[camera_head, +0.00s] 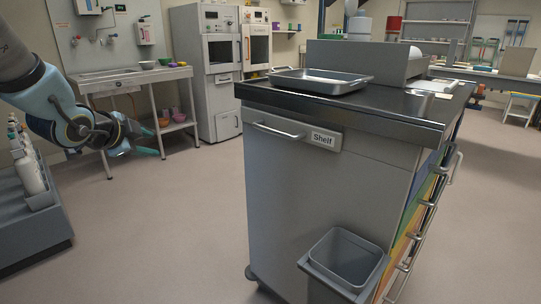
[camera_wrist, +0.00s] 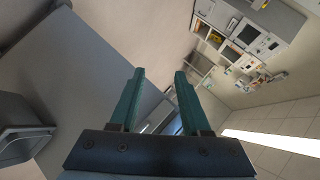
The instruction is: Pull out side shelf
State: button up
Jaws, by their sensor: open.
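A grey cart (camera_head: 290,200) stands in the middle of the head view. Near the top of its side panel is a silver bar handle (camera_head: 277,131) beside a white label (camera_head: 324,139) reading "Shelf". The side shelf itself is not seen extended. My gripper (camera_head: 152,145) is to the left of the cart, apart from it and from the handle. In the wrist view my gripper (camera_wrist: 160,85) is open, with its two teal fingers apart and nothing between them. The cart's grey panel (camera_wrist: 100,70) shows tilted behind the fingers.
A metal tray (camera_head: 308,83) lies on the cart's dark top. A grey bin (camera_head: 345,262) hangs low on the cart's side, and coloured drawers with handles (camera_head: 415,235) line its right side. A bench (camera_head: 140,80) stands behind my gripper.

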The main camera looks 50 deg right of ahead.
jog(key=s+d+m+g+h+b, duration=0.2)
jog(key=s+d+m+g+h, duration=0.2)
jog(key=s+d+m, duration=0.55)
jog(key=m+g+h+b, duration=0.1)
jog(key=m+g+h, duration=0.1)
jog(key=m+g, duration=0.1)
send_near(273, 132)
jog(key=d, duration=0.3)
jog(key=d+f, duration=0.1)
jog(key=d, duration=0.5)
jog(key=shift+s+f+p, duration=0.15)
jog(key=shift+f+p, duration=0.2)
jog(key=shift+d+f, duration=0.2)
jog(key=shift+d, duration=0.5)
grip_shut()
